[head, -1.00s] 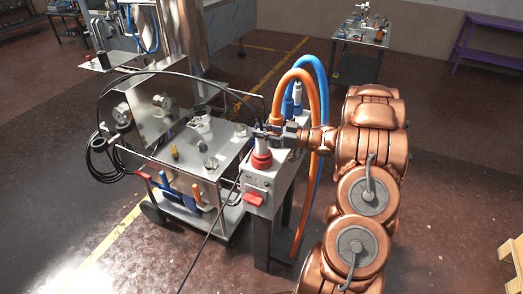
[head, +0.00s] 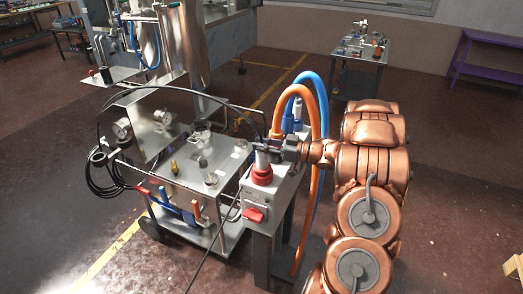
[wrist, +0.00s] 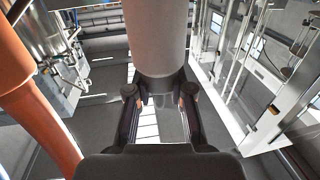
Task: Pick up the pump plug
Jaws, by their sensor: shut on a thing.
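The pump plug (head: 261,172) has a pale grey body and a wide red collar. It is upright at the top of the grey post box (head: 252,197) in the head view; I cannot tell whether the collar is seated or slightly raised. My gripper (head: 265,146) comes in from the right and is shut on the plug's upper body. In the wrist view the plug's pale cylinder (wrist: 157,38) stands between the two fingers of my gripper (wrist: 160,95). The fingers hide part of the plug, and its red collar is not seen there.
An orange hose (head: 315,150) and a blue hose (head: 323,100) arch close behind my gripper; the orange one also shows in the wrist view (wrist: 35,95). A steel machine (head: 175,150) with gauges and a black cable stands left of the post. Open floor lies to the right.

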